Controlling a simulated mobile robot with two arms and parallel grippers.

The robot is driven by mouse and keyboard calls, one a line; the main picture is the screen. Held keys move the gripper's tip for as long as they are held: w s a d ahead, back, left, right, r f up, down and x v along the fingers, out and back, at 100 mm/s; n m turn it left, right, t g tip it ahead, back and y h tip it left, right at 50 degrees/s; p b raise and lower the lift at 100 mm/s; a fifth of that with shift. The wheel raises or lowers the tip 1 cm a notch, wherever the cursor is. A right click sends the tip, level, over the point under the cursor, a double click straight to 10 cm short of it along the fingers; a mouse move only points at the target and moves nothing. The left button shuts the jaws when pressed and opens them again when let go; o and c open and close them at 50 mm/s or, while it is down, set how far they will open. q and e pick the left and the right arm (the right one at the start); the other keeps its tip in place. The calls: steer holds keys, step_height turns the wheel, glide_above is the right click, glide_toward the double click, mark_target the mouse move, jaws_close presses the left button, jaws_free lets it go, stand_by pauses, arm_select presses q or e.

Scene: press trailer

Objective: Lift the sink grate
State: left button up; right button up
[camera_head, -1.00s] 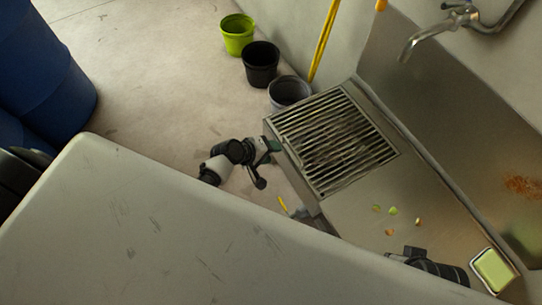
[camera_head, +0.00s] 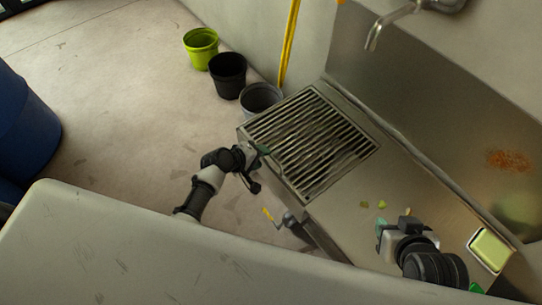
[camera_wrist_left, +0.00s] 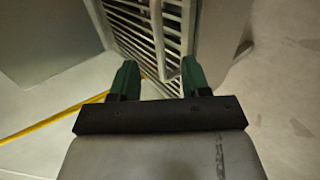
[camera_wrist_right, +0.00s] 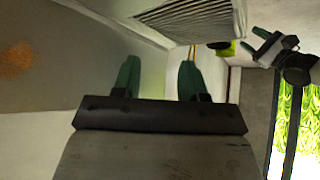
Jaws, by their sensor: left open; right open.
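The sink grate (camera_head: 312,145) is a rectangular metal grid of parallel slats, lying flat in the steel counter in the head view. My left gripper (camera_head: 256,158) is open at the grate's near left edge. In the left wrist view my left gripper (camera_wrist_left: 158,80) has its two green fingers apart, with the grate's slats (camera_wrist_left: 140,28) and a rim bar just beyond them. I cannot tell whether they touch. My right gripper (camera_head: 385,228) is open and empty above the counter, right of the grate. In the right wrist view its fingers (camera_wrist_right: 158,78) are apart, with the grate (camera_wrist_right: 190,15) far off at the top.
A steel tap (camera_head: 385,25) overhangs the back. A green sponge in a dish (camera_head: 489,250) lies at the right. Green, black and grey buckets (camera_head: 228,75) stand on the floor beyond the grate, near a yellow pole (camera_head: 289,45). A pale surface (camera_head: 120,250) fills the foreground.

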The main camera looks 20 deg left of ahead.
arm_select(q)
steer(key=b+x, duration=0.3)
steer(key=x, duration=0.2)
steer(key=shift+f, duration=0.15)
steer(key=shift+w+d+f+b, duration=0.1)
steer(key=shift+w+d+b, duration=0.15)
steer(key=shift+b, duration=0.1)
arm_select(e)
steer(key=w+a+r+t+y, duration=0.3)
steer(key=w+r+t, duration=0.3)
steer(key=r+t, duration=0.4)
steer(key=shift+w+a+n, duration=0.3)
steer(key=shift+w+a, duration=0.05)
arm_select(q)
steer(key=shift+c, duration=0.3)
